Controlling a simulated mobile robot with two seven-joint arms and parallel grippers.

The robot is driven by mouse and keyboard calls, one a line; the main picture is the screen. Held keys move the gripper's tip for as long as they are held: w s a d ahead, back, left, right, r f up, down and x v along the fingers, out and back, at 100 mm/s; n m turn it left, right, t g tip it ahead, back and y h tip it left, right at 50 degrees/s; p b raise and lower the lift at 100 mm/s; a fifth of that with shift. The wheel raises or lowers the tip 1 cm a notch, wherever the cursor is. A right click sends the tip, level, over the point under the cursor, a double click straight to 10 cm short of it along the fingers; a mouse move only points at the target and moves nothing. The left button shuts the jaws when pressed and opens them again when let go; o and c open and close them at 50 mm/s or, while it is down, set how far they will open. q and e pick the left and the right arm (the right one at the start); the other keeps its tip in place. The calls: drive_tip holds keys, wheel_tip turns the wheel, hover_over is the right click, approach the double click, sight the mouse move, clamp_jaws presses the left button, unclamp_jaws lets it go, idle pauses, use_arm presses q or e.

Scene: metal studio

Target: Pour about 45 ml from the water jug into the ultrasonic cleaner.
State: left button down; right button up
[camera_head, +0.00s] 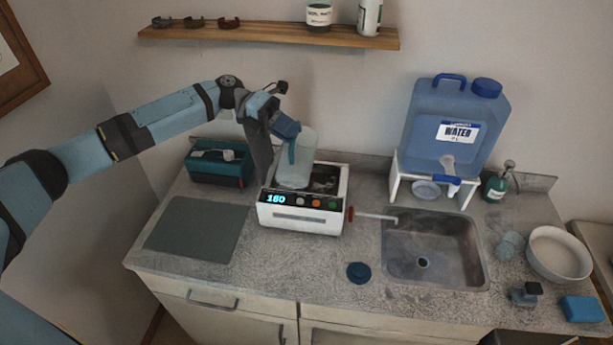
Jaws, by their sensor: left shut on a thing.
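The water jug (302,160) is a clear, bluish vessel with a blue-green handle. It is over the cleaner's open top and looks slightly tilted; I cannot tell whether it touches the cleaner. My left gripper (286,128) is shut on the jug at its handle side, from the upper left. The water level and any stream are not clear. My right gripper is not in view.
A valve spout (378,215) sticks out from the cleaner towards the sink (432,285). A blue round lid (358,272) lies in front. A large water container (457,125) stands on a white rack behind the sink. A grey mat (198,230) and teal toolbox (220,163) are left.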

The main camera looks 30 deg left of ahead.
use_arm(q)
drive_tip(key=shift+w+a+r, duration=0.1)
drive_tip(key=shift+w+r, duration=0.15)
drive_tip(key=shift+w, duration=0.05)
idle(0.4)
drive_tip(key=shift+w+n, duration=0.3)
drive_tip(key=shift+w+a+f, duration=0.1)
drive_tip(key=shift+w+a, duration=0.05)
drive_tip(key=shift+w, duration=0.1)
drive_tip(key=shift+s+g, duration=0.3)
drive_tip(key=shift+s, duration=0.1)
drive_tip(key=shift+w+f+n+h, duration=0.1)
drive_tip(key=shift+w+n+h, duration=0.1)
drive_tip(key=shift+n+h, duration=0.15)
idle(0.3)
drive_tip(key=shift+s+d+r+m, duration=0.1)
drive_tip(key=shift+s+d+m, duration=0.1)
drive_tip(key=shift+s, duration=0.3)
drive_tip(key=shift+s+d+r+m, duration=0.15)
drive_tip(key=shift+s+m, duration=0.1)
drive_tip(key=shift+s, duration=0.25)
drive_tip(key=shift+s+d+r+m, duration=0.1)
drive_tip(key=shift+s+d+m, duration=0.1)
drive_tip(key=shift+s, duration=0.3)
